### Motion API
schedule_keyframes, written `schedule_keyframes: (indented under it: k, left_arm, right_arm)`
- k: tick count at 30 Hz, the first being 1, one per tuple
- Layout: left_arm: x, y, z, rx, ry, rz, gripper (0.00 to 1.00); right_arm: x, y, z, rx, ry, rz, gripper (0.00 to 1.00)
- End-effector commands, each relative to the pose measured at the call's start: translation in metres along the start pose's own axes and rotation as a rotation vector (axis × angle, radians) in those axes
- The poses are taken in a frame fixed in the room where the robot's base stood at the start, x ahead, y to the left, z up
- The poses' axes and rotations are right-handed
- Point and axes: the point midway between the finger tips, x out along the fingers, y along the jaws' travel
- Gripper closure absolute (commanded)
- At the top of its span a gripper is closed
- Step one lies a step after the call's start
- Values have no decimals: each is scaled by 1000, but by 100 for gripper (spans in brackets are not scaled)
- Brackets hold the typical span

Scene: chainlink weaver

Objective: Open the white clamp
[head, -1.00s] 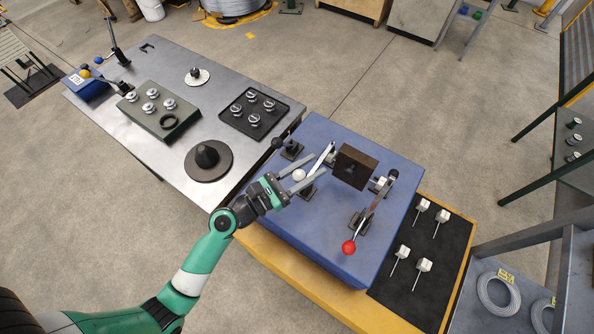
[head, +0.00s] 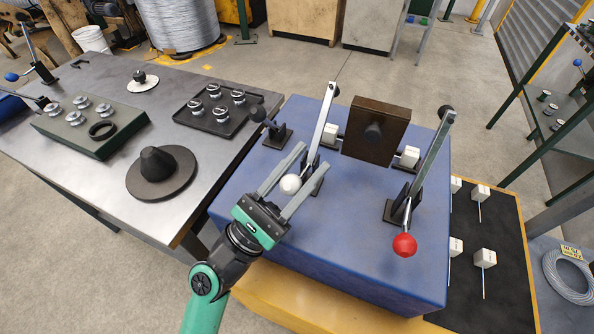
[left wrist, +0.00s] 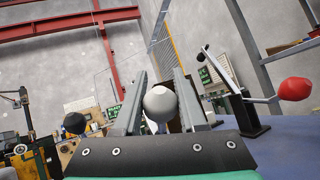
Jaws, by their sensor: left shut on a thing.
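The white clamp shows in the head view as a long pale lever (head: 325,118) that rises from a dark base on the blue block. Its white ball knob (head: 290,184) is at the near, lower end. My left gripper (head: 311,158) has one finger on each side of this knob and is shut on it. In the left wrist view the white knob (left wrist: 160,103) sits between the two grey fingers. A second clamp with a red knob (head: 404,245) stands to the right on the same blue block. My right gripper is not in view.
A dark brown block (head: 376,128) with a round boss stands between the clamps, with small white blocks beside it. Another dark-knobbed fitting (head: 278,133) is left of the white clamp. A grey table (head: 75,165) with trays and parts lies to the left.

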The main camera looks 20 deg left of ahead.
Motion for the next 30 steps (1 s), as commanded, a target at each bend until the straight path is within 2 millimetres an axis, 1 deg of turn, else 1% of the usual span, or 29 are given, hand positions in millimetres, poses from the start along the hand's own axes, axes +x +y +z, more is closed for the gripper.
schedule_keyframes:
  k: [1,12,20,30]
  left_arm:
    - [-6,-4,-4,-1,1,-3,100]
    - [-25,-12,-9,-3,0,-5,100]
    - [-30,-15,-12,-5,0,-7,100]
    - [-31,-16,-12,-5,0,-8,100]
  right_arm:
    - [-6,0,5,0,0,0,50]
    - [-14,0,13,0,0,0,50]
    - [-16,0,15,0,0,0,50]
    - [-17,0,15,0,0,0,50]
